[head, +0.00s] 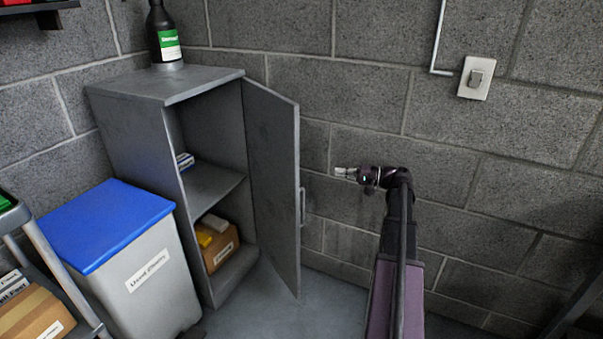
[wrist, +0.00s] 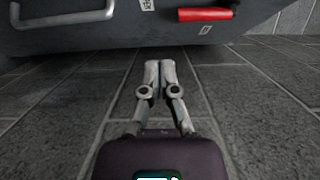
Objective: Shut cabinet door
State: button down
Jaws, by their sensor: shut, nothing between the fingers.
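The grey metal cabinet (head: 140,130) stands against the block wall with its front open. Its door (head: 272,185) is swung wide open, hinged on the cabinet's right side, its inner face toward the cabinet opening. The door handle (head: 302,206) shows at the door's free edge, on the outer side. My gripper (head: 338,172) is right of the door in the head view, pointing left, with a visible gap in the picture; depth is hard to judge. In the wrist view my gripper's fingers (wrist: 159,66) are together and empty.
A bin with a blue lid (head: 105,220) stands before the cabinet's left side. A dark bottle (head: 164,38) is on top; boxes (head: 218,245) are inside. The wrist view shows a dark panel (wrist: 130,38) with a grey handle and red bar; I cannot tell what it is.

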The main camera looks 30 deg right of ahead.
jog(key=x, duration=0.3)
jog(key=s+a+x, duration=0.1)
jog(key=x, duration=0.7)
jog(key=shift+a, duration=1.05)
jog(key=shift+s, duration=0.1)
